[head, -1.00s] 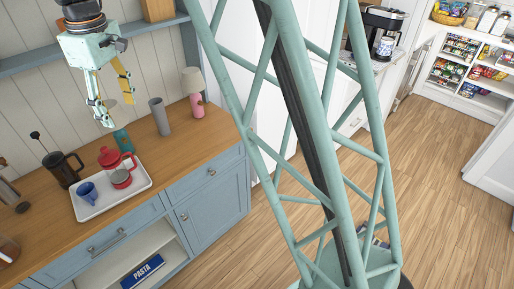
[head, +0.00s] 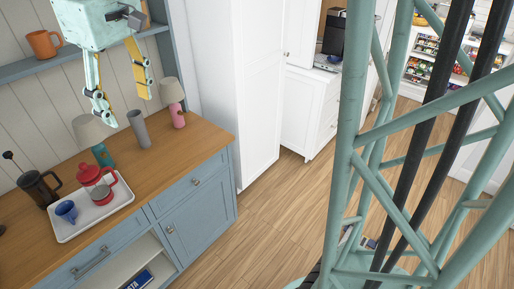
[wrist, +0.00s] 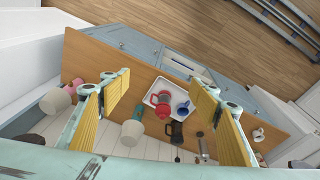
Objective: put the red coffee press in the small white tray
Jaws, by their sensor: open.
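The red coffee press (head: 96,179) has a red lid and a clear body. It appears to stand in the small white tray (head: 80,226), towards its back right, beside a blue mug (head: 66,211). My gripper (head: 125,108) hangs above the counter, open and empty, well above and apart from the press. In the wrist view, the press (wrist: 155,99) and tray (wrist: 178,83) show between the spread fingers, far below them. The exact contact of the press with the tray floor is hard to see.
A dark coffee press (head: 38,190) stands left of the tray. A teal-based lamp (head: 101,154), a grey cylinder (head: 139,128) and a pink-based lamp (head: 177,117) stand along the back of the wooden counter (head: 180,155). A shelf with an orange mug (head: 44,43) runs above.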

